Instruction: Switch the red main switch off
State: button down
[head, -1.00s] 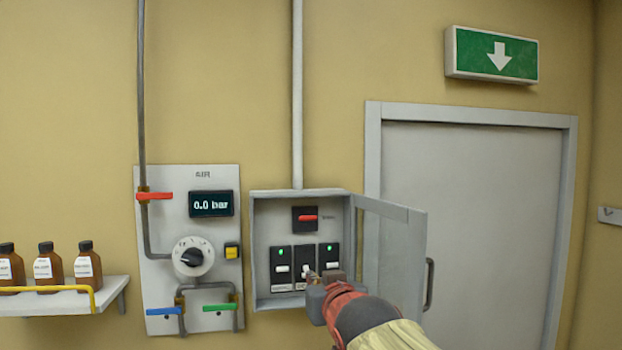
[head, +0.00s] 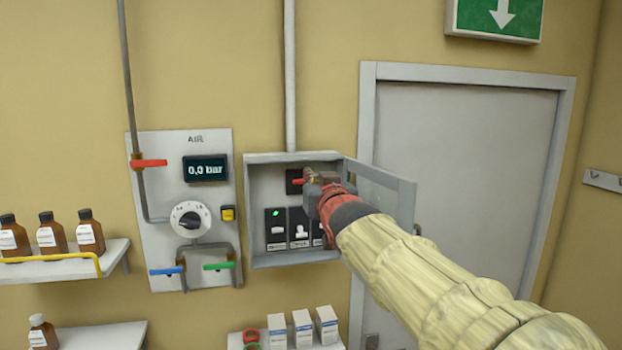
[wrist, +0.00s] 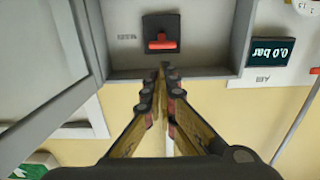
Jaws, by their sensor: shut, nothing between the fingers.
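The red main switch (head: 297,181) is a red handle on a black square plate at the top of the open grey switch box (head: 250,215). In the wrist view the red switch (wrist: 162,42) lies horizontal, just beyond the fingertips. My gripper (head: 311,177) is shut and empty, at the right side of the switch in the head view, covering part of its plate. In the wrist view the tips of my gripper (wrist: 163,72) point at the switch with a small apparent gap. Whether they touch it I cannot tell.
The box's glazed door (head: 385,190) stands open to the right, close beside my gripper. Smaller breakers (head: 276,230) sit below, the rightmost partly hidden by my arm. The air panel (head: 212,262) is left of the box. A grey room door (head: 460,170) is at right.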

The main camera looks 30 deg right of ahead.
aim_at(299, 182)
jog(key=p+x, duration=0.2)
jog(key=x, duration=0.5)
jog(key=shift+w+d+f, duration=0.1)
jog(key=shift+w+d, duration=0.05)
jog(key=shift+w, duration=0.25)
jog(key=shift+f+b, duration=0.15)
jog(key=shift+b, duration=0.35)
jog(key=shift+s+f+b, duration=0.1)
jog(key=shift+b, duration=0.75)
